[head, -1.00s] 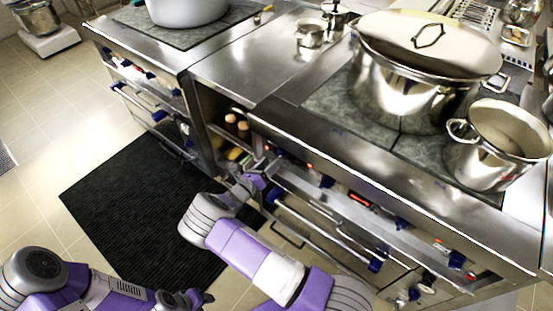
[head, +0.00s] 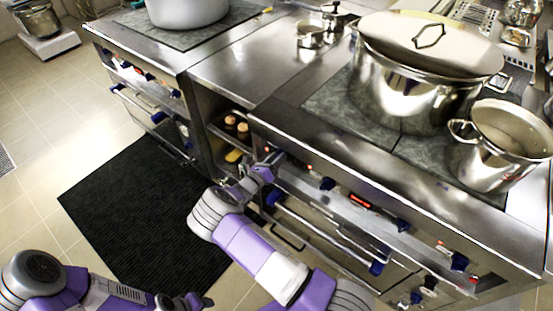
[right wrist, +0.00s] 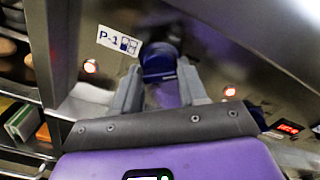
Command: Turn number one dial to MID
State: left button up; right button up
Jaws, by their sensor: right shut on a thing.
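The number one dial (right wrist: 160,62) is a dark blue knob on the stove's front panel, beside a white P-1 label (right wrist: 119,40) in the right wrist view. My right gripper (right wrist: 160,82) has its two grey fingers on either side of the dial and is shut on it. In the head view my right gripper (head: 268,166) is at the left end of the front panel and largely hides this dial. The dial's exact setting cannot be read. My left gripper (head: 186,301) is low in the head view, away from the stove; its jaws are too small to judge.
More blue knobs (head: 327,184) run along the panel, with a red lit display (head: 360,201) between them. A blue-ended oven handle (head: 320,230) lies below. A large lidded pot (head: 415,95) and a smaller pot (head: 497,150) stand on top. An open shelf (head: 222,138) is at the left.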

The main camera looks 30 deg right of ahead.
dwell(0.3)
jog(key=m, duration=2.1)
jog(key=shift+m, duration=0.3)
dwell(0.5)
jog(key=o, duration=1)
